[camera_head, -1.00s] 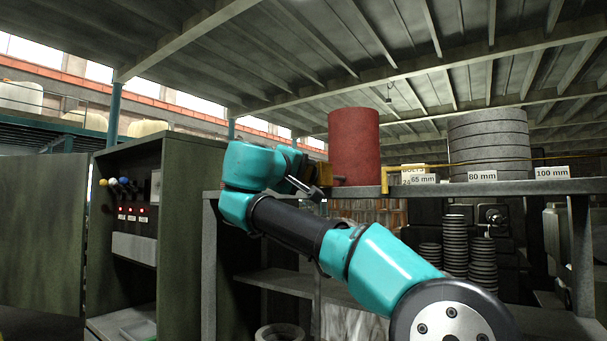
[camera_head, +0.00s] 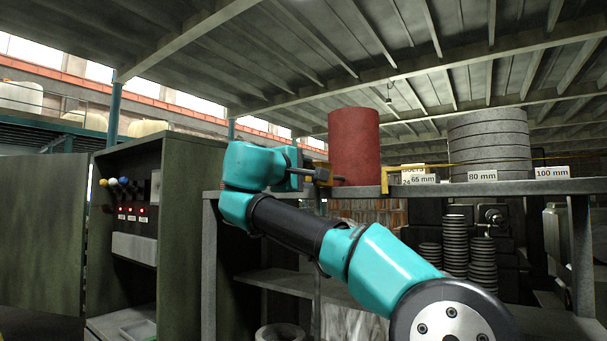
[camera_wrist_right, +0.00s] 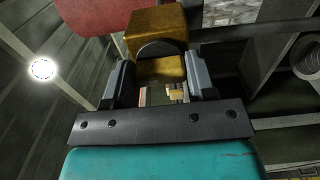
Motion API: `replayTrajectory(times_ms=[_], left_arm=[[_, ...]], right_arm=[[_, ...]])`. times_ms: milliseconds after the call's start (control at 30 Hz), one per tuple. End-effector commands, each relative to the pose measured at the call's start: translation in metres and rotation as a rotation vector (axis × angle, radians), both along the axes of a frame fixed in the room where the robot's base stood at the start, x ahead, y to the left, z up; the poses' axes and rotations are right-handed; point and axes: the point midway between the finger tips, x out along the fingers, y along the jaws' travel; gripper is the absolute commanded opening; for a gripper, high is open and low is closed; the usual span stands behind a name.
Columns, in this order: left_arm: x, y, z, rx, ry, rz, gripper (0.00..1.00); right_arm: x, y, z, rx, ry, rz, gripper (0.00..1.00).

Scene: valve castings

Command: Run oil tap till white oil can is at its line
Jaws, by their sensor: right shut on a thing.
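A large red drum (camera_head: 354,146) stands on the shelf; its red side also shows in the right wrist view (camera_wrist_right: 88,12). A yellow block-like part, apparently the oil tap (camera_wrist_right: 161,69), sits between the fingers of my right gripper (camera_wrist_right: 163,88). In the head view my right gripper (camera_head: 318,176) is at the drum's lower left, shut on that yellow part, with its dark fingers about level. I cannot make out the white oil can or its line in either view. My left gripper is not in view.
Grey stacked discs (camera_head: 488,145) and size labels (camera_head: 482,176) stand on the shelf (camera_head: 450,188) right of the drum. A dark green cabinet (camera_head: 190,235) with small levers stands left. A pale round rim (camera_head: 280,332) shows below.

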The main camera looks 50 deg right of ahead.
Motion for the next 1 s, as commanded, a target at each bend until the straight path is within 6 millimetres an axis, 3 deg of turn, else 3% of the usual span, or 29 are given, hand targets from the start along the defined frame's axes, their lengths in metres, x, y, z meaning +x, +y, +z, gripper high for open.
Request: replayTrajectory(times_ms=[100, 133, 400, 767, 1000], left_arm=[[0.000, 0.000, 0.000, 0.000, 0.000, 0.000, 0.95], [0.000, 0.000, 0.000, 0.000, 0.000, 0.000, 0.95], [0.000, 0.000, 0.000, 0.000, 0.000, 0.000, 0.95], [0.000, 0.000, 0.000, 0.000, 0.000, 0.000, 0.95], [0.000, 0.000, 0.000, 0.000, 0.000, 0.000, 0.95]], right_arm=[[0.000, 0.000, 0.000, 0.000, 0.001, 0.000, 0.27], [0.000, 0.000, 0.000, 0.000, 0.001, 0.000, 0.53], [0.000, 0.000, 0.000, 0.000, 0.000, 0.000, 0.77], [0.000, 0.005, 0.000, 0.000, -0.001, 0.001, 0.77], [-0.005, 0.034, 0.000, -0.001, -0.001, 0.005, 0.77]])
